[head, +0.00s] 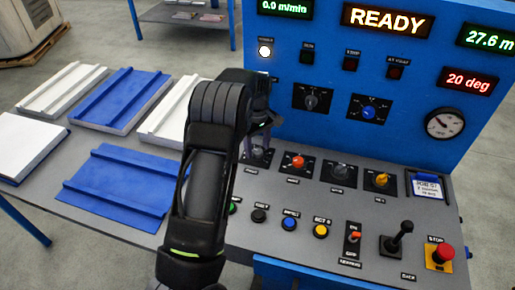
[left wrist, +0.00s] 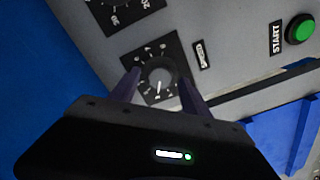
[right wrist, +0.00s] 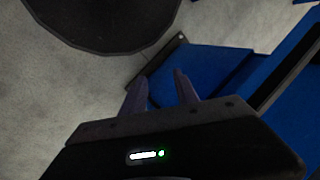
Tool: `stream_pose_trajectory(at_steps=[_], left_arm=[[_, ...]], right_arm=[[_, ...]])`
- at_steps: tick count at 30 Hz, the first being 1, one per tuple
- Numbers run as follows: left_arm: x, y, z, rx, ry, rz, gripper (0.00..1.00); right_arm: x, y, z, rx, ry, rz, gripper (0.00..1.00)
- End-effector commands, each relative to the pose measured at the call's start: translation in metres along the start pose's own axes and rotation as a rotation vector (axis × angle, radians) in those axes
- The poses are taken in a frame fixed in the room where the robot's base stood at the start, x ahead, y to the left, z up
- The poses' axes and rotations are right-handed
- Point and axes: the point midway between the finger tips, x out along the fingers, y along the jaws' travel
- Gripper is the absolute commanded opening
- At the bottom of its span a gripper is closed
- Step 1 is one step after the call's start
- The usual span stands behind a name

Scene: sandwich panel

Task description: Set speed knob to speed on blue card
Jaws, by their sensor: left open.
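The speed knob (left wrist: 158,80) is a dark round dial on a black plate with a ring of white marks, beside a SPEED label (left wrist: 202,55). Its white pointer line points toward the bottom of the left wrist view. My left gripper (left wrist: 158,70) is open, with one finger on each side of the knob; I cannot tell whether they touch it. In the head view the knob (head: 257,157) is partly hidden by my left arm and gripper (head: 262,136). The blue-edged card (head: 428,188) sits at the console's right; its print is too small to read. My right gripper (right wrist: 158,75) is open and empty.
The console has other knobs, including a red (head: 297,162) and a yellow one (head: 382,180), coloured buttons, a joystick (head: 397,237) and a red stop button (head: 442,253). Displays read 0.0 m/min, READY (head: 386,20), 27.6 m and 20 deg. Blue and white panels (head: 118,185) lie at left.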

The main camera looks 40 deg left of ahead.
Motion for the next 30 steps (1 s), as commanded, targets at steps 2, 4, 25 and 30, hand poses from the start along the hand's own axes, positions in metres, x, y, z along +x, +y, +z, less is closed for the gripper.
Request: stream_pose_trajectory(at_steps=[2,4,25,30], left_arm=[[-0.010,0.001,0.000,0.000,0.002,0.004,0.55],[-0.021,0.001,0.000,0.000,0.002,0.004,0.55],[-0.068,0.000,0.000,0.000,0.001,0.000,0.55],[-0.068,0.000,0.000,0.000,0.000,0.001,0.55]], right_arm=[[0.003,0.001,0.000,0.000,0.001,-0.001,0.36],[0.004,0.001,0.000,-0.001,0.001,-0.001,0.36],[0.008,0.003,-0.001,-0.001,0.002,-0.002,0.36],[0.008,0.003,-0.001,-0.001,0.002,-0.002,0.36]])
